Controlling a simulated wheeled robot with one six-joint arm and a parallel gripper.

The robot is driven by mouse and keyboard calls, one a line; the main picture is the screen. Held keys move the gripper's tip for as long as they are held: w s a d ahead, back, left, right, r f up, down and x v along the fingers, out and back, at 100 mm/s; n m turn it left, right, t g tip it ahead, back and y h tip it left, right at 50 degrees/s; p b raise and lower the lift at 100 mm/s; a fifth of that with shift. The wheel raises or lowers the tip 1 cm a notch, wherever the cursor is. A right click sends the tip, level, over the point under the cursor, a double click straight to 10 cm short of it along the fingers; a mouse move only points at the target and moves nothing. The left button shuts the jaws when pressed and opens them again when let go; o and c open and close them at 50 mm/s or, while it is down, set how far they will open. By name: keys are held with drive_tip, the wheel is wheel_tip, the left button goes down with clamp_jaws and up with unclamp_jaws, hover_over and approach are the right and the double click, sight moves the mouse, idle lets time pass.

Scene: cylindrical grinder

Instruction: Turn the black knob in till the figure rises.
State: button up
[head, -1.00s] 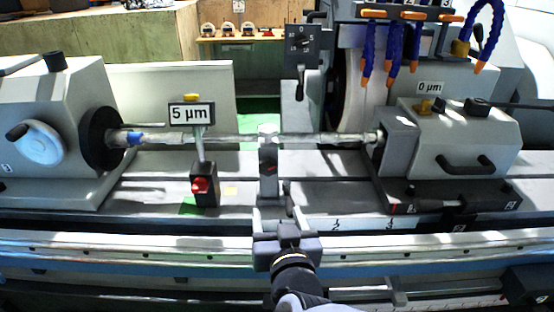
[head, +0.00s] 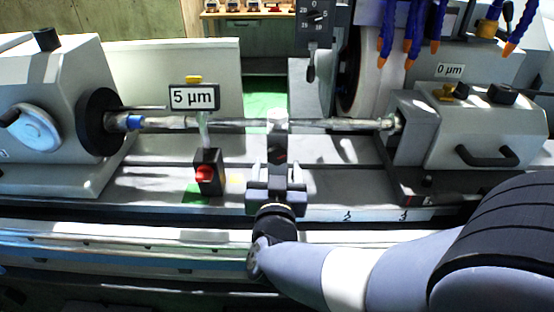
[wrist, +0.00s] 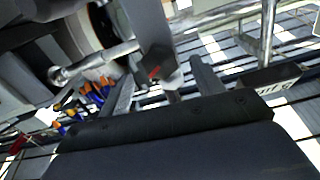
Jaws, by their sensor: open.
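A grey steady rest (head: 278,148) with a red mark stands under the long thin workpiece (head: 240,127) at the middle of the machine; it also shows in the wrist view (wrist: 155,45). My gripper (head: 277,172) is open in front of its lower part, one finger to each side. In the wrist view my gripper (wrist: 163,76) has the rest's lower end between its fingers, with no clear grip on it. I cannot make out a black knob on the rest; my gripper covers its lower front. A display (head: 194,97) reads 5 µm, and a sign (head: 451,70) reads 0 µm.
The display's stand has a black base with a red button (head: 204,174), close left of my gripper. The headstock (head: 45,110) is at left, the tailstock (head: 480,130) at right. Blue coolant hoses (head: 400,30) hang by the wheel.

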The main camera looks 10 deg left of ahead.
sight(277, 153)
drive_tip(key=shift+x, duration=1.35)
drive_tip(key=shift+c, duration=0.3)
drive_tip(key=c, duration=0.9)
